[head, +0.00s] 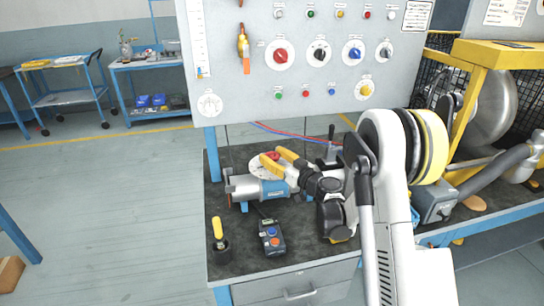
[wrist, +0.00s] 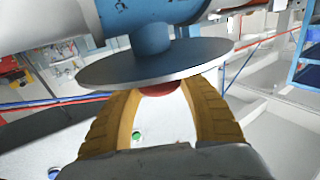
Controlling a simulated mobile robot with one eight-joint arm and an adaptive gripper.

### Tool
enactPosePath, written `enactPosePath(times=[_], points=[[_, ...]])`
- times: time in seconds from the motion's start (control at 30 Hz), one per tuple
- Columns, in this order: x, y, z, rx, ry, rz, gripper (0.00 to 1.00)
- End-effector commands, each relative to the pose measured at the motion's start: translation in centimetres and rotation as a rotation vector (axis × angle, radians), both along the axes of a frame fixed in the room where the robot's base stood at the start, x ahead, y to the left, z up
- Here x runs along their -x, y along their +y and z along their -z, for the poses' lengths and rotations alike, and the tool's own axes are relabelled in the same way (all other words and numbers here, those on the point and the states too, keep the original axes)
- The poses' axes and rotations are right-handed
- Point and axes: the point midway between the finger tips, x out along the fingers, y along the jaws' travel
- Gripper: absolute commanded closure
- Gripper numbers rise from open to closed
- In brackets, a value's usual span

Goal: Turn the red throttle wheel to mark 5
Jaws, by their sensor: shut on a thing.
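The red throttle wheel (head: 272,154) sits on a pale round dial plate (head: 257,167) above a blue and grey valve body (head: 272,188) on the bench. My gripper (head: 275,158) reaches in from the right, its two yellow fingers on either side of the wheel. In the wrist view my gripper (wrist: 160,92) is shut on the red wheel (wrist: 160,90), which shows as a thin red strip under the grey plate (wrist: 155,65). The fingers and plate hide most of the wheel. The dial's marks and the wheel's pointer are too small or hidden to read.
A control panel (head: 300,95) with several knobs and lamps stands behind the valve. A yellow-handled tool (head: 219,235) and a dark button box (head: 270,237) stand on the dark benchtop (head: 240,263) in front. A black lever (head: 331,145) rises behind my gripper.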

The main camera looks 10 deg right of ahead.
Motion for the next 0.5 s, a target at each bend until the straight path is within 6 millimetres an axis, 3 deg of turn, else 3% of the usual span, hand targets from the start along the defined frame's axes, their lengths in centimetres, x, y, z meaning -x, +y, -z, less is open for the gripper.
enactPosePath(times=[0.5], points=[[-0.09,-0.14,0.07,0.0,0.0,-0.315,0.82]])
